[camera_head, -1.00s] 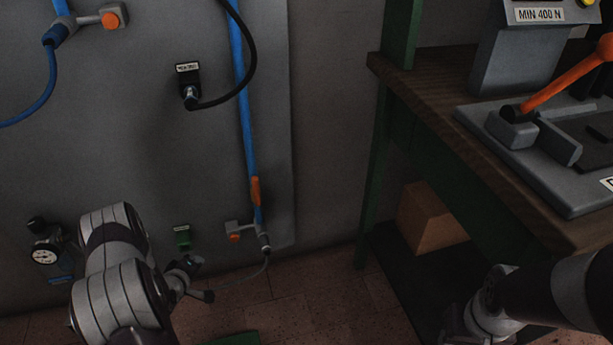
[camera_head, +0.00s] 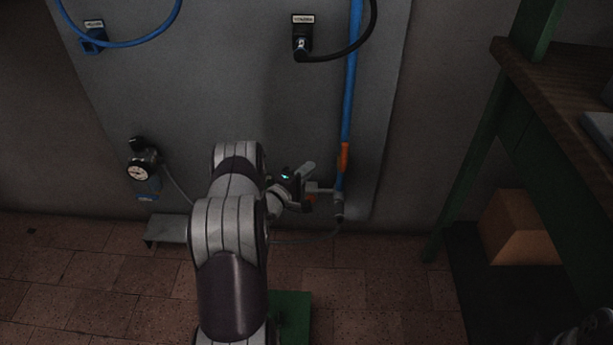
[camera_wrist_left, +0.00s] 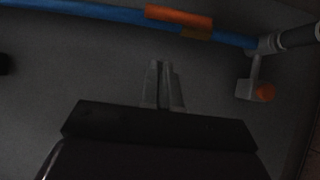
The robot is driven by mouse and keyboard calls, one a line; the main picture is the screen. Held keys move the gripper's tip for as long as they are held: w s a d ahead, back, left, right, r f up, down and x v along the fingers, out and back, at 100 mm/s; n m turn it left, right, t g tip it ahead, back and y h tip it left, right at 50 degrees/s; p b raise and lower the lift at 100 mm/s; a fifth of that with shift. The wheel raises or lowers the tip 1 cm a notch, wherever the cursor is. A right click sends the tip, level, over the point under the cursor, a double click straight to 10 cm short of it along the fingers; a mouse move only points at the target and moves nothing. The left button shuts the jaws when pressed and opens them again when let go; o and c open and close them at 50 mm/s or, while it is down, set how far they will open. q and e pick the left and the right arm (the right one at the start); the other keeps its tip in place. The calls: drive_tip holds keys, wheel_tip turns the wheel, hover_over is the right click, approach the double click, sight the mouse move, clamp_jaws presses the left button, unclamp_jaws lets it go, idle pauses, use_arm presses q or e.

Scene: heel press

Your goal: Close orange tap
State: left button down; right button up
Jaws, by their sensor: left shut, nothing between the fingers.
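The orange tap (camera_head: 344,157) is a lever lying along the upright blue pipe (camera_head: 353,80) on the grey wall panel. In the left wrist view the orange tap (camera_wrist_left: 180,17) lies along the pipe, with a brass-coloured part beside it. My left gripper (camera_head: 308,168) is left of the tap in the head view, apart from it. In the left wrist view the fingers of my left gripper (camera_wrist_left: 162,65) are together and empty, pointing towards the pipe. My right gripper is not in view; only a dark bit of my right arm shows at the lower right corner.
A fitting with an orange knob (camera_wrist_left: 264,92) sits near the pipe's lower end. A pressure gauge (camera_head: 138,172) and a black-hosed connector (camera_head: 302,42) are on the panel. A green-legged bench (camera_head: 480,160) with a cardboard box (camera_head: 518,228) stands right.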

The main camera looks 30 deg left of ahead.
sight(344, 158)
use_arm(q)
drive_tip(key=w+d+b, duration=0.3)
drive_tip(key=w, duration=0.5)
drive_tip(key=shift+w, duration=0.15)
drive_tip(key=shift+d+r, duration=0.1)
